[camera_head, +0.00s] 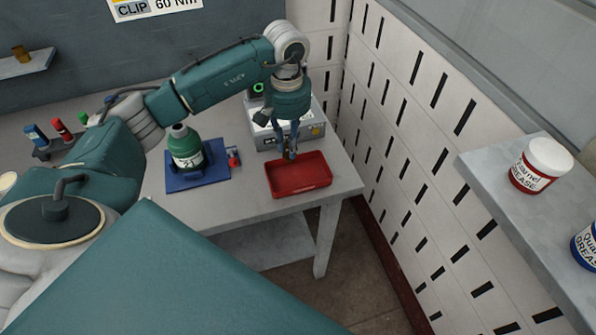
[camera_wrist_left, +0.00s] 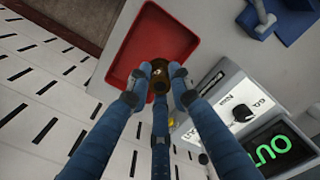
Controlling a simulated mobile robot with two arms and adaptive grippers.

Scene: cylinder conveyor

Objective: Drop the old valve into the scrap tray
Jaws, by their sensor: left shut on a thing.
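The scrap tray is a red, shallow, open tray (camera_head: 300,188) near the right end of the grey table. The tray also shows at the top of the left wrist view (camera_wrist_left: 113,58). My left gripper (camera_head: 290,150) points down at the tray's back edge. It is shut on a small brown, rounded part, the old valve (camera_wrist_left: 172,47). In the left wrist view the fingertips (camera_wrist_left: 161,76) close around the valve, which overlaps the tray's rim. The fingers hide part of the valve. My right gripper is not in view.
A grey instrument (camera_head: 312,131) with a green display stands just behind the tray. A green bottle (camera_head: 185,147) stands on a blue base (camera_head: 212,172) to the left. A slotted white wall (camera_head: 400,130) rises on the right. A shelf (camera_head: 510,205) there holds jars.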

